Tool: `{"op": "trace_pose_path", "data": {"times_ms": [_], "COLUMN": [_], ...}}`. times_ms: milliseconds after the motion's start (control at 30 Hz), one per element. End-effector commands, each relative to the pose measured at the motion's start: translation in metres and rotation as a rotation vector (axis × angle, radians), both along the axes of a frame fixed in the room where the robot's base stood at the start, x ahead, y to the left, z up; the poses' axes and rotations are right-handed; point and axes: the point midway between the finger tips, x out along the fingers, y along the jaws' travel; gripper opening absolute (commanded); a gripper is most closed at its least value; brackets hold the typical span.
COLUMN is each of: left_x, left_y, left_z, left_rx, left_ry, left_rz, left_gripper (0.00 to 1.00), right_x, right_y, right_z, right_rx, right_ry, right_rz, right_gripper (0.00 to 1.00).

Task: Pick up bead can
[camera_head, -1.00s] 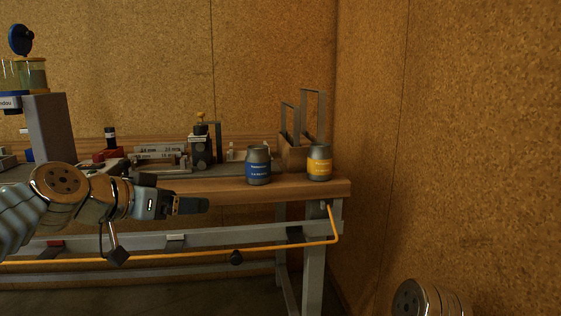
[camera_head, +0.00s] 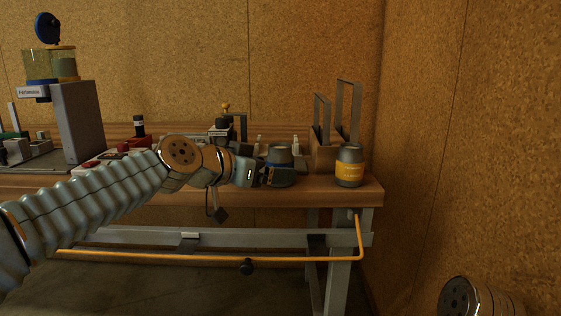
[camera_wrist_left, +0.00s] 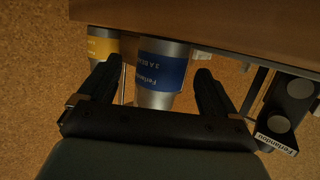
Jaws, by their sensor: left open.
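Two grey cans stand at the right end of the bench. One can with a blue label (camera_head: 279,155) is partly hidden behind my left gripper (camera_head: 282,177) in the head view. The other can has a yellow label (camera_head: 349,167) and stands further right, near the corner. In the left wrist view the blue-labelled can (camera_wrist_left: 161,74) sits between the fingers of the open left gripper (camera_wrist_left: 160,80), not gripped. The yellow-labelled can (camera_wrist_left: 102,46) is outside the left finger there. My right gripper is out of view.
The wooden bench (camera_head: 330,194) ends near a cork-like wall (camera_head: 470,150) at right. A wooden block with upright metal frames (camera_head: 324,155) stands behind the cans. A grey tower (camera_head: 79,122) with jars stands at left. An orange cable (camera_head: 200,254) runs below the bench top.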

Motion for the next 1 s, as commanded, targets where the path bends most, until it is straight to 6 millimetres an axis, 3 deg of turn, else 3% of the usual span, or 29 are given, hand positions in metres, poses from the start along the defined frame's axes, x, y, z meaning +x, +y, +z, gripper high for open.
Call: {"op": "trace_pose_path", "data": {"times_ms": [200,500,900,1000], "left_x": [0.024,0.028,0.028,0.028], "left_y": [-0.022,-0.025,-0.025,-0.025], "left_z": [-0.007,-0.01,-0.01,-0.009], "left_rx": [0.0,0.0,0.0,-0.001], "left_ry": [0.003,0.001,0.001,0.0], "left_rz": [-0.001,0.0,0.0,0.0], "left_gripper": [0.92,0.9,0.29,0.29], "right_x": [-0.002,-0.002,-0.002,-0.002], "right_y": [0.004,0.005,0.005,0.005], "right_z": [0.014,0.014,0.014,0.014], "right_rx": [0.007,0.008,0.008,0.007], "right_ry": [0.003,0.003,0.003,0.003], "right_rz": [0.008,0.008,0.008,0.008], "right_gripper": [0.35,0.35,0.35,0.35]}}
